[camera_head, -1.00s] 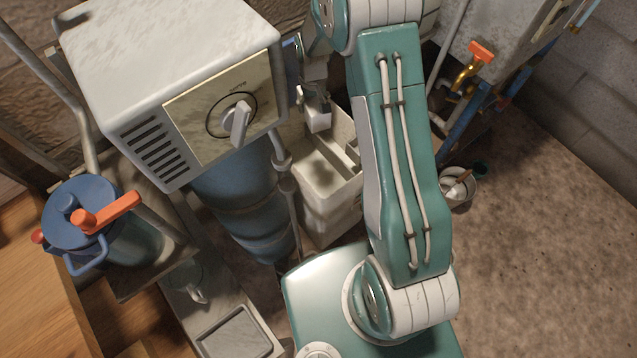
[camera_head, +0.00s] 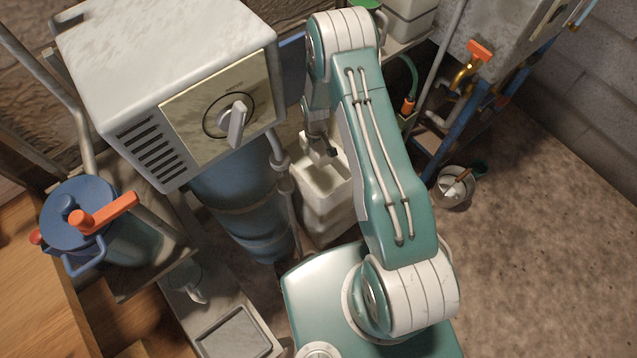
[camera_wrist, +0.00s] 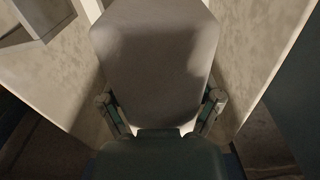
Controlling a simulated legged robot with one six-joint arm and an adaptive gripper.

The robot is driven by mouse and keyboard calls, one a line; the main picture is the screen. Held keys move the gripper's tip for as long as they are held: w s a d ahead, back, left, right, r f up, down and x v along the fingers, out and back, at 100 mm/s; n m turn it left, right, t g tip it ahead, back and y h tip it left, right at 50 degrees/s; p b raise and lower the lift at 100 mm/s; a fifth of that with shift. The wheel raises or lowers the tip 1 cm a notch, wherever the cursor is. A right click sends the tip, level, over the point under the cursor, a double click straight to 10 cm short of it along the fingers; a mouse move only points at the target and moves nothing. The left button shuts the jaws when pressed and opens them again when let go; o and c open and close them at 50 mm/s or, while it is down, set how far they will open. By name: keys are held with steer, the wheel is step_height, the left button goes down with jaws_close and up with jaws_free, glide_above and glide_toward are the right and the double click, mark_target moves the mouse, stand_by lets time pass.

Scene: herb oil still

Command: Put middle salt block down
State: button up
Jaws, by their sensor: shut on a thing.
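My gripper (camera_head: 324,149) is low at the mouth of a pale, open-topped bin (camera_head: 328,212) beside the blue drum. In the wrist view my gripper (camera_wrist: 160,103) is shut on a grey-white salt block (camera_wrist: 155,45), with one finger on each side. The bin's pale walls (camera_wrist: 262,50) show on both sides of the block. The block's far end and underside are hidden, so I cannot tell whether it touches the bin floor. In the head view I cannot make out the block clearly behind my gripper and arm.
A grey control box (camera_head: 170,80) with a dial overhangs the blue drum (camera_head: 245,205), left of the bin. A grey pipe (camera_head: 284,170) runs close to the bin's left side. A small bucket (camera_head: 455,188) stands on the floor at right. The right floor is mostly clear.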

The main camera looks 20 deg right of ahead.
steer(key=shift+n, duration=0.5)
steer(key=shift+s+f, duration=0.4)
steer(key=shift+f, duration=2.4)
steer(key=shift+s+f, duration=0.4)
steer(key=shift+f, duration=2.4)
steer(key=shift+s+f, duration=0.4)
steer(key=shift+f, duration=2.4)
steer(key=shift+f, duration=0.1)
steer(key=o, duration=1.1)
steer(key=shift+s, duration=0.1)
